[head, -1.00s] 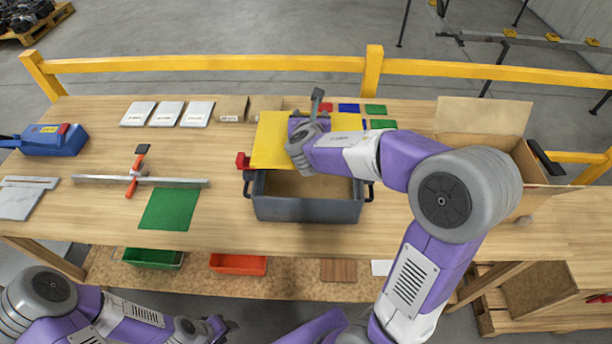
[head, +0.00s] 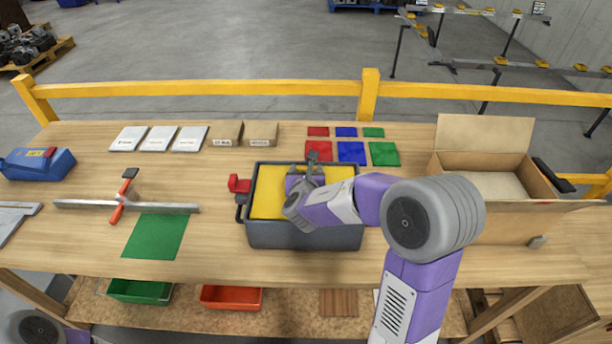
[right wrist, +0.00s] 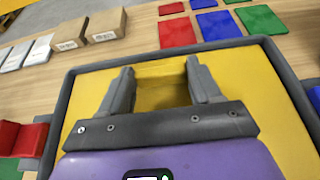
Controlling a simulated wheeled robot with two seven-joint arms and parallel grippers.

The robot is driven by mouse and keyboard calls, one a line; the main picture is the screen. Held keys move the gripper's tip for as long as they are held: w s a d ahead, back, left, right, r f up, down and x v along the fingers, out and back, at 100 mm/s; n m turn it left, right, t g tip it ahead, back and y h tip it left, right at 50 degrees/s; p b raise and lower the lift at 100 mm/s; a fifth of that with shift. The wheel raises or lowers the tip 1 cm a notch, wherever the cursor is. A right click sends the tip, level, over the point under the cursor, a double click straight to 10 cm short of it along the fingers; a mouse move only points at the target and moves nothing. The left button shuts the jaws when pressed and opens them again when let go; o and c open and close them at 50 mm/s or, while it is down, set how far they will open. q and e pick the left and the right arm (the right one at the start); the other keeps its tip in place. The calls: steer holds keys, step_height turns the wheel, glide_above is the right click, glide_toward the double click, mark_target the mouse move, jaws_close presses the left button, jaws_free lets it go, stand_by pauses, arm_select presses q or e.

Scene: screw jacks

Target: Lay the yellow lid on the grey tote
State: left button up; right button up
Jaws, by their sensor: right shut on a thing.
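The yellow lid (head: 268,190) lies flat within the outline of the grey tote (head: 304,236) on the bench. In the right wrist view the lid (right wrist: 92,92) is framed on its left, far and right sides by the tote's grey rim (right wrist: 57,118). Whether it rests fully on the tote or sits slightly above is hard to tell. My right gripper (head: 310,168) is over the lid's middle; in the wrist view its fingers (right wrist: 160,75) are shut on the lid's raised yellow part. My arm hides part of the lid's right side. My left gripper is out of view.
A red clamp-like piece (head: 239,184) stands at the tote's left. Red, blue and green squares (head: 352,152) lie behind right, small boxes (head: 227,132) behind left. An open cardboard box (head: 490,225) stands right. A green sheet (head: 155,236) and metal bar (head: 80,205) lie left.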

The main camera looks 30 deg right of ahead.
steer(key=shift+r, duration=0.1)
steer(key=o, duration=1.3)
